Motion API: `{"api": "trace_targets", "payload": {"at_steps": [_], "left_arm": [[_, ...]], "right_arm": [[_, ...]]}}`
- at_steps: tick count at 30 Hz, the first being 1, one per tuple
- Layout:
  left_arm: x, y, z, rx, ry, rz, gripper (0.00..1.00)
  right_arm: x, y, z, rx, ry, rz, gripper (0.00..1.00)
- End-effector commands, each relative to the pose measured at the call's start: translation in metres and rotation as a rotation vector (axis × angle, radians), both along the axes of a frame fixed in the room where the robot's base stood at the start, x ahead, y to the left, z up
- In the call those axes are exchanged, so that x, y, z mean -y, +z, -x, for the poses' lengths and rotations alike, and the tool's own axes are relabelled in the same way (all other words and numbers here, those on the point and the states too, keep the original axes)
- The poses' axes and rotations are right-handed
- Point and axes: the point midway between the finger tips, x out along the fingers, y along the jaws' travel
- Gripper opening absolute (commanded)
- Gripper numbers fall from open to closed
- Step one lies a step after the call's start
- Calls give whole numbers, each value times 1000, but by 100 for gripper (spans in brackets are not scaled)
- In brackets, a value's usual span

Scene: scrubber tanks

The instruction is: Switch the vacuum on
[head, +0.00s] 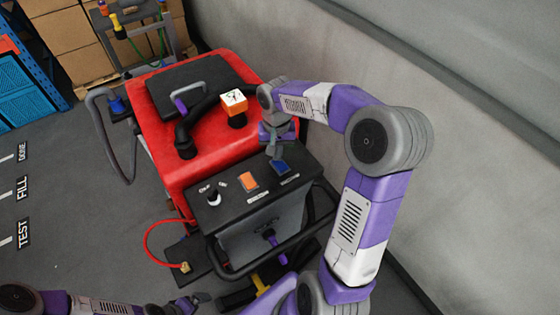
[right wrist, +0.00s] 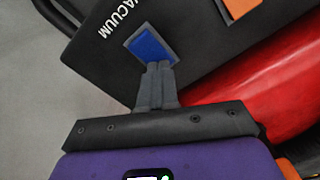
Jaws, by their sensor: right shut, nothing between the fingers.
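The blue vacuum switch (head: 281,167) is on the black control panel (head: 228,205) of the red scrubber (head: 190,88). In the right wrist view the switch (right wrist: 148,44) sits in a grey frame beside the white word VACUUM (right wrist: 117,20). My right gripper (head: 275,152) is shut and empty, its tips at the switch. In the right wrist view the fingertips (right wrist: 158,67) overlap the switch's near edge; I cannot tell if they touch it or which way it is tipped. My left gripper (head: 196,299) is low in the head view, away from the panel, its jaws unclear.
An orange switch (head: 249,181) and a knob (head: 212,197) share the panel, left of the blue switch. A black handle bar (head: 222,273) runs in front. The grey wall (head: 330,60) is close on the right.

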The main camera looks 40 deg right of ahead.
Motion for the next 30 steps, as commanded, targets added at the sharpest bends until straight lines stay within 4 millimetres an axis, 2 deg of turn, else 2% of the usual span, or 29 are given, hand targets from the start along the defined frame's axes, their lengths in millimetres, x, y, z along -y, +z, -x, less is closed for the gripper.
{"api": "trace_targets", "payload": {"at_steps": [1, 19, 30], "left_arm": [[0, 7, 0, 0, 0, 0, 100], [0, 45, 0, 0, 0, 0, 100], [0, 48, 0, 0, 0, 0, 100]], "right_arm": [[0, 8, 0, 1, 0, 1, 0], [0, 56, 0, 1, 0, 1, 0], [0, 60, 0, 1, 0, 0, 0]]}}
